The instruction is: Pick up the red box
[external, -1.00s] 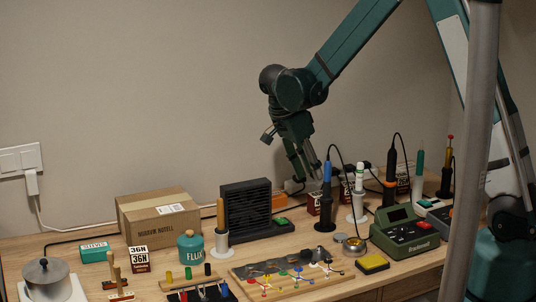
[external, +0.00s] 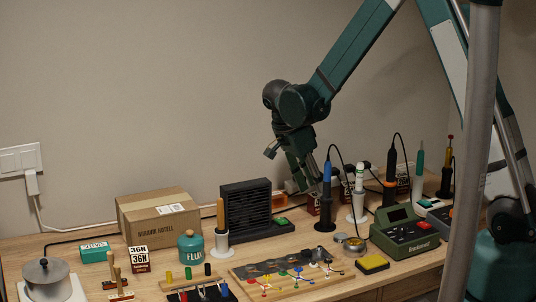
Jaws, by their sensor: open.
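A small dark red box (external: 313,206) stands at the back of the bench, partly hidden behind the blue-handled iron and my gripper. Another dark red and white box marked 36N (external: 140,265) stands at the front left, beside the cardboard box. I cannot tell which one the task means. My gripper (external: 314,188) is open and points down at the back of the bench, close above the first box. Its fingertips are partly hidden by the blue-handled iron, and I cannot tell whether they touch the box.
The blue-handled iron (external: 326,184) and a white stand (external: 357,200) stand upright just in front of my gripper, with cables around. A black fan unit (external: 247,210) and an orange box (external: 279,200) are to the left. A green station (external: 405,232) is to the right.

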